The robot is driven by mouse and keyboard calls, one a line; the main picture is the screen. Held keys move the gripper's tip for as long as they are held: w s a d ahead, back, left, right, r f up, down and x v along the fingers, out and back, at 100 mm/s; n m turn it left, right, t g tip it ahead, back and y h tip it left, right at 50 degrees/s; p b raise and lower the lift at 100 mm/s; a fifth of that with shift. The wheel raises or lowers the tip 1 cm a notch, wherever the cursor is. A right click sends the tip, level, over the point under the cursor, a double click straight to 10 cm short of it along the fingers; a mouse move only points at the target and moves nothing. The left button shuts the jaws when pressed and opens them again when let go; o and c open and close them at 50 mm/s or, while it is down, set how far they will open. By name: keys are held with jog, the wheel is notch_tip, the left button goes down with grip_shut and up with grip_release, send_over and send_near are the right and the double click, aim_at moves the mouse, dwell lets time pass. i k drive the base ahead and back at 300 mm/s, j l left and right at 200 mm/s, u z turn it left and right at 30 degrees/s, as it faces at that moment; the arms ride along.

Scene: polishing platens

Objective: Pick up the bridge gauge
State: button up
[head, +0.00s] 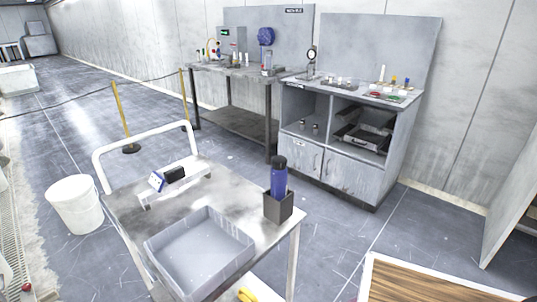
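A small round dial with a dark rim (312,52) stands upright at the left end of the grey cabinet's top (350,92). It is the thing in view that looks most like the bridge gauge. It is too small to tell the shape of its foot. My gripper is not in view, so its state does not show.
A metal cart (128,210) with a grey tray (200,252) and a dark bottle in a holder (278,206) stands in front, between me and the cabinet. A workbench (230,70) adjoins the cabinet. A white bucket (75,205) is left.

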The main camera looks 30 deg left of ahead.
aim_at(176, 177)
jog(key=i+l+z, duration=0.1)
jog(key=i+z, duration=0.35)
jog(key=i, duration=0.8)
jog(key=i+u, duration=0.35)
jog(key=i+l+u, duration=0.15)
jog(key=i+u, duration=0.4)
jog(key=u, duration=0.35)
jog(key=i+l+u, duration=0.1)
jog(key=u, duration=0.35)
jog(key=i+l+u, duration=0.1)
jog(key=u, duration=0.4)
jog(key=i+l+u, duration=0.1)
jog(key=u, duration=0.35)
jog(key=i+l+u, duration=0.15)
jog(key=u, duration=0.3)
jog(key=i+l+u, duration=0.15)
jog(key=u, duration=0.3)
jog(key=l+u, duration=0.25)
jog(key=u, duration=0.2)
jog(key=i+l+u, duration=0.1)
jog(key=l+u, duration=0.15)
jog(key=u, duration=0.2)
jog(key=l+u, duration=0.25)
jog(key=u, duration=0.2)
jog(key=l+u, duration=0.35)
jog(key=l, duration=0.2)
